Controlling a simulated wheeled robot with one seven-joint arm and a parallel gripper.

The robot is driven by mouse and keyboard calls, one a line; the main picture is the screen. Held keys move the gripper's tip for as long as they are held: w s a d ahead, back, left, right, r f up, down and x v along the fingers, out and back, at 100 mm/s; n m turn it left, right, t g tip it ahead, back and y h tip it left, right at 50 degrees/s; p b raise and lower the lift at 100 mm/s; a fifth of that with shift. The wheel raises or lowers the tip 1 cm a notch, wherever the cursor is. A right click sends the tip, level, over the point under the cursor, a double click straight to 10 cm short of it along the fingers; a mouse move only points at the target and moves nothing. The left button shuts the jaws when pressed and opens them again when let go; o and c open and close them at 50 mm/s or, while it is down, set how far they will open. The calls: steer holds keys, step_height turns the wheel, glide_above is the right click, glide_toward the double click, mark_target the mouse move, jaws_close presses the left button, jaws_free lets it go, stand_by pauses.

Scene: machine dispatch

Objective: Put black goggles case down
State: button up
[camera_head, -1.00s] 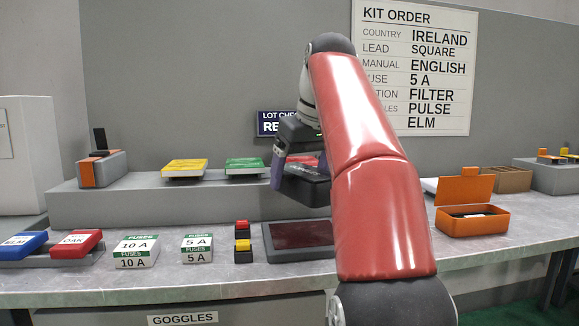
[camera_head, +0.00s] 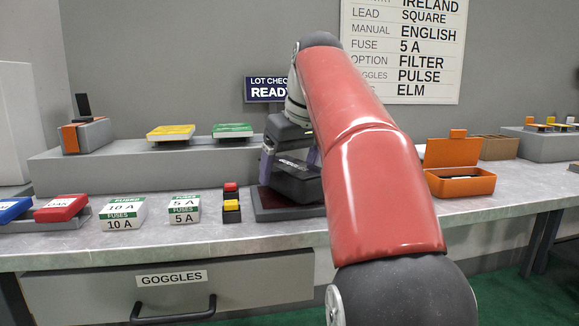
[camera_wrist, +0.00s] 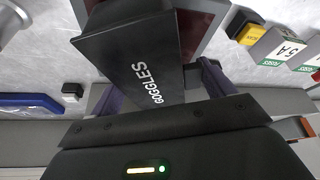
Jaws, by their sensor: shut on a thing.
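The black goggles case (camera_head: 297,181) is held by my gripper (camera_head: 290,160) just above or on the dark red pad (camera_head: 264,210) on the counter. In the wrist view the case (camera_wrist: 135,65) shows white GOGGLES lettering, with the fingers on its two sides. The pad (camera_wrist: 205,25) shows past the case there. I cannot tell whether the case touches the pad. My red arm hides the pad's right part.
A red and yellow button block (camera_head: 231,205) stands just left of the pad. Fuse boxes (camera_head: 124,213) lie further left. A grey raised shelf (camera_head: 100,170) runs behind. An open orange box (camera_head: 459,183) stands to the right. A GOGGLES drawer (camera_head: 170,298) is below.

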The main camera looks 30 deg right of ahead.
steer(key=shift+f+b, duration=0.4)
steer(key=shift+f, duration=0.05)
stand_by(0.3)
steer(key=o, duration=1)
steer(key=shift+o, duration=0.2)
steer(key=p+v, duration=0.3)
steer(key=v, duration=0.5)
steer(key=shift+f, duration=0.1)
